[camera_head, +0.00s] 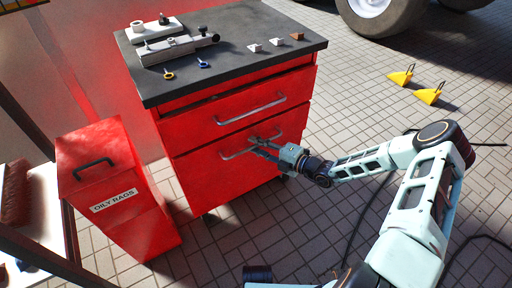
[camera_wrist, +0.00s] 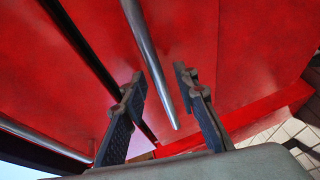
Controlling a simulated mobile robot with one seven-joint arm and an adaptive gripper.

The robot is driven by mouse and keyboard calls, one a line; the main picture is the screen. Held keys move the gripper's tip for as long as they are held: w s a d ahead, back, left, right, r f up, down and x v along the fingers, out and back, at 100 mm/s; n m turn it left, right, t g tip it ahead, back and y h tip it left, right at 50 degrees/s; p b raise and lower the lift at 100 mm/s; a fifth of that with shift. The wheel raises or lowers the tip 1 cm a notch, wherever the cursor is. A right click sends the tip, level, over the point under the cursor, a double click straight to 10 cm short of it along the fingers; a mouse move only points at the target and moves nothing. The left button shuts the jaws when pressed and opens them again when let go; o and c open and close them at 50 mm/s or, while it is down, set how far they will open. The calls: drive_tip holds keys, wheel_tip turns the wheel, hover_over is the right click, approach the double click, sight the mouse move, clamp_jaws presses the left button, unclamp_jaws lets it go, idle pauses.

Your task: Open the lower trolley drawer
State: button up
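The red trolley has a dark grey top (camera_head: 232,40) and two drawer fronts in view. The lower drawer (camera_head: 208,181) looks shut, with its metal bar handle (camera_head: 233,154) partly hidden by my gripper (camera_head: 264,146). In the wrist view the lower handle (camera_wrist: 146,45) runs between the two dark fingers of my gripper (camera_wrist: 158,78). The fingers are apart, with a visible gap on each side of the bar. The upper drawer's handle (camera_head: 250,109) is above, and it also shows in the wrist view (camera_wrist: 45,143).
A red bin labelled OILY RAGS (camera_head: 113,190) stands left of the trolley. A grey vice-like tool (camera_head: 178,47), keys and small blocks lie on the trolley top. Yellow wedges (camera_head: 401,76) and a large wheel (camera_head: 378,12) are at the back right. Paved floor in front is mostly clear, with dark cables.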

drive_tip(key=shift+w+a, duration=0.15)
drive_tip(key=shift+a, duration=0.05)
clamp_jaws()
idle(0.4)
